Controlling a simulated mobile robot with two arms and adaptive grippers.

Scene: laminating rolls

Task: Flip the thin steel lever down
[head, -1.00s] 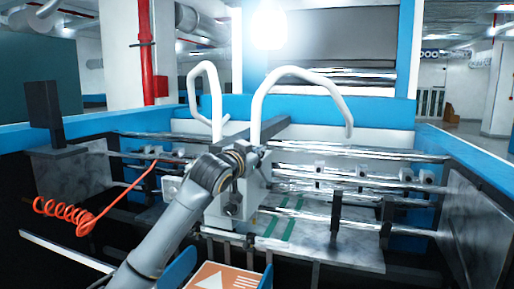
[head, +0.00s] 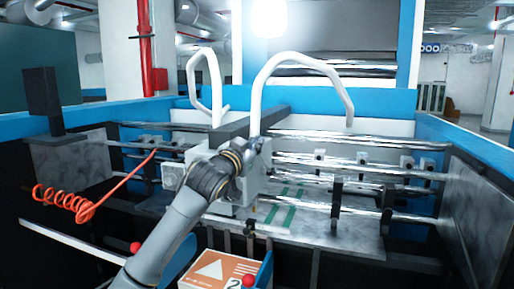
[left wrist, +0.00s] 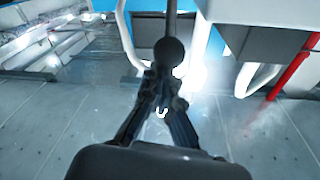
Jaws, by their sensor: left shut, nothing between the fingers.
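A thin rod (left wrist: 172,18) with a dark round knob (left wrist: 169,51) stands just beyond my left fingertips in the left wrist view. It looks like the thin steel lever, but I cannot tell whether the fingers touch it. My left gripper (left wrist: 162,80) is shut and empty, its two black fingers converging just below the knob. In the head view my left gripper (head: 252,148) is at the grey-white carriage box (head: 232,195) on the machine, its fingertips mostly hidden by the wrist. I cannot make out the lever there. My right gripper is not in view.
Two white bent tubes (head: 300,62) rise behind the carriage. Steel rollers (head: 350,150) run across the machine between side plates (head: 478,205). A coiled orange hose (head: 68,203) hangs at left. A labelled orange box (head: 215,270) and red knobs (head: 135,247) are in front.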

